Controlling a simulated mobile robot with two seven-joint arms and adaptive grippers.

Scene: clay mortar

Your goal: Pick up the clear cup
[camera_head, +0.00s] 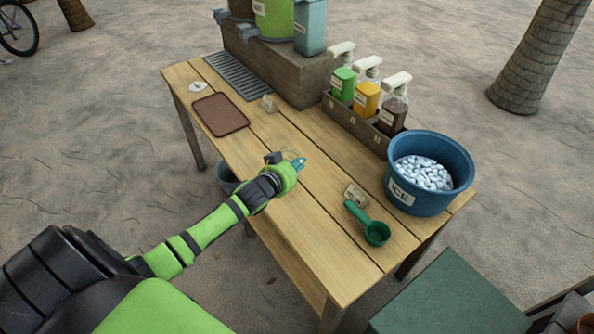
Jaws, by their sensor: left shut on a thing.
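My left arm comes in from the lower left, and my left gripper (299,164) is over the middle of the wooden table. It is shut on the clear cup (291,154), of which only a faint, see-through rim shows beside the fingers. The hand hides most of the cup, so I cannot tell whether it touches the table top. My right gripper is not in view.
The wooden table (322,205) holds a blue ice tub (455,155), a green scoop (376,233), a brown tray (220,114), a bottle rack (355,124) and dispensers on a raised box (270,65). The table's near middle is clear.

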